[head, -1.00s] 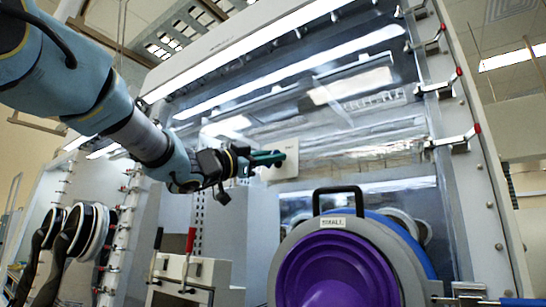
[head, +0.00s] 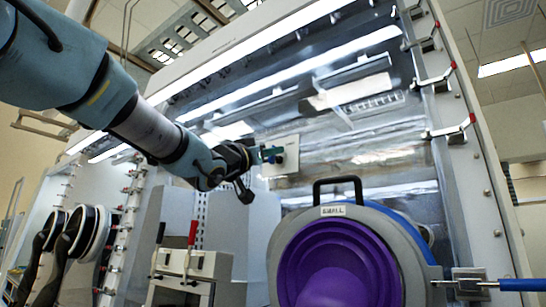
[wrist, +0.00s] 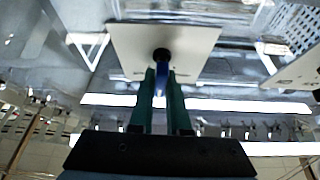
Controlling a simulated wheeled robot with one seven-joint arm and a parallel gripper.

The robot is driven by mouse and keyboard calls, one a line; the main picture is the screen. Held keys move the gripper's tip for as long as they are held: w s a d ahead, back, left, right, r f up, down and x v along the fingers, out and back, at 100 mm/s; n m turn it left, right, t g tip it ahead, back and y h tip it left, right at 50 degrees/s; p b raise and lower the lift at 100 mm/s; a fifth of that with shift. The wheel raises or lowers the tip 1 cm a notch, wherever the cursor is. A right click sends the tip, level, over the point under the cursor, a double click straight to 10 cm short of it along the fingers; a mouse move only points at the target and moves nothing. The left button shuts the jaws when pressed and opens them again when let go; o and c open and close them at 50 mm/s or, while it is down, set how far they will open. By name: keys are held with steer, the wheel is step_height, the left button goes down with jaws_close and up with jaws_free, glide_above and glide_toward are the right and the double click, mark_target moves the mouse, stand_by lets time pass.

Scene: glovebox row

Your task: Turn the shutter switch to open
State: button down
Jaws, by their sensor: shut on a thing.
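The shutter switch (wrist: 161,55) is a round black knob with a blue lever, mounted on a square white plate (wrist: 125,42). In the head view the plate (head: 291,150) sits against the glovebox's sloping front window. My gripper (wrist: 162,85) has green fingers, one on each side of the blue lever, shut on it. In the head view my gripper (head: 270,155) reaches the plate from the left. The fingers hide part of the lever, and I cannot read any switch markings.
A round purple port (head: 335,265) with a black handle and a "SMALL" label stands below right of the plate. A grey box with red-handled and black-handled levers (head: 190,265) stands lower left. Clamps (head: 450,130) line the window's right edge.

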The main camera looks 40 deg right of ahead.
steer(key=shift+n+t, duration=0.4)
steer(key=shift+n, duration=0.2)
steer(key=c, duration=0.9)
jaws_free()
steer(key=b+v, duration=0.3)
steer(key=v, duration=0.7)
steer(key=shift+a+f, duration=0.1)
steer(key=shift+a, duration=0.3)
